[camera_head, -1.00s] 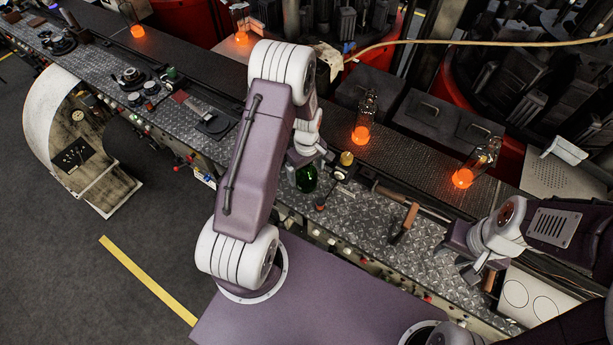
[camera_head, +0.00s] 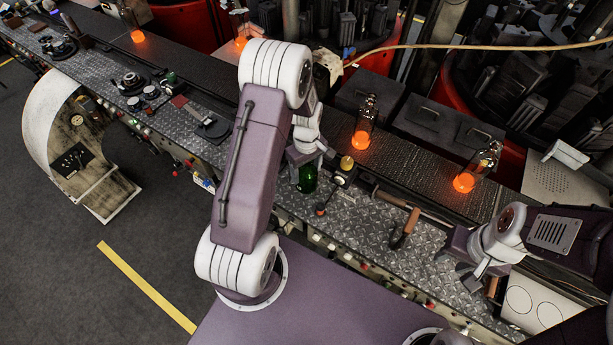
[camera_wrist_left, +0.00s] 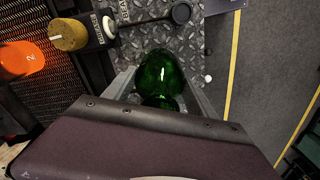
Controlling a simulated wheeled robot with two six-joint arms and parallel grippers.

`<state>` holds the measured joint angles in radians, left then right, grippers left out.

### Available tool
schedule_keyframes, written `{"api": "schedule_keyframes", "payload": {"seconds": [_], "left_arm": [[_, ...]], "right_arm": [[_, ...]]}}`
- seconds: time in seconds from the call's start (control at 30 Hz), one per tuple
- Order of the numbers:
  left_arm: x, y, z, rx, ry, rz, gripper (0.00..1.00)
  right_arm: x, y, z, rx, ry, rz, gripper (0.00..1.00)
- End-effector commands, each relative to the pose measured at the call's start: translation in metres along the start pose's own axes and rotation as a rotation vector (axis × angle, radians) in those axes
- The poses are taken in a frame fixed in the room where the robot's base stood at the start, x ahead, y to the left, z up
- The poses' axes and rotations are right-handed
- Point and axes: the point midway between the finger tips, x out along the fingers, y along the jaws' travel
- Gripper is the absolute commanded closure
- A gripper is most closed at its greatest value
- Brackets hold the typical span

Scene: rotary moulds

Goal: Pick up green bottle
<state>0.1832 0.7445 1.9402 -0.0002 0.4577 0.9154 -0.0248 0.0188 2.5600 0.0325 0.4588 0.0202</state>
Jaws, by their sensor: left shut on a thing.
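The green bottle (camera_head: 307,181) is at the metal-plated bench, near its front edge, below my left wrist in the head view. My left gripper (camera_head: 305,166) is shut on it from above and hides its upper part. In the left wrist view the bottle (camera_wrist_left: 160,72) is dark, glossy green glass between the two fingers. Whether its base touches the bench cannot be told. My right gripper (camera_head: 474,274) is over the bench at the right, away from the bottle; its finger gap is unclear.
A yellow-topped tool (camera_head: 346,163) lies close beside the bottle. A wooden-handled tool (camera_head: 405,229) lies farther right. Glowing orange bottles (camera_head: 362,138) stand on the dark conveyor behind. Grey floor (camera_head: 60,270) lies in front of the bench.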

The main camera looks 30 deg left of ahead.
Motion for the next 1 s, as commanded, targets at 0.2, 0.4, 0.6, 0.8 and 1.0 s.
{"api": "schedule_keyframes", "payload": {"seconds": [0.2,0.4,0.6,0.8,1.0], "left_arm": [[-0.032,0.011,0.038,0.007,0.003,0.005,0.93],[-0.059,0.021,0.083,0.007,0.003,0.005,0.93],[-0.077,0.026,0.109,0.003,0.001,0.003,0.93],[-0.081,0.027,0.114,0.0,0.001,0.001,0.93],[-0.081,0.027,0.114,0.0,0.001,0.001,0.93]], "right_arm": [[0.018,0.0,0.002,0.0,0.0,0.0,0.64],[0.027,0.001,0.003,0.0,0.0,0.0,0.64],[0.031,0.001,0.003,0.0,0.0,0.0,0.64],[0.031,0.001,0.003,0.0,0.0,0.0,0.64],[0.031,0.001,0.003,0.0,0.0,0.0,0.64]]}}
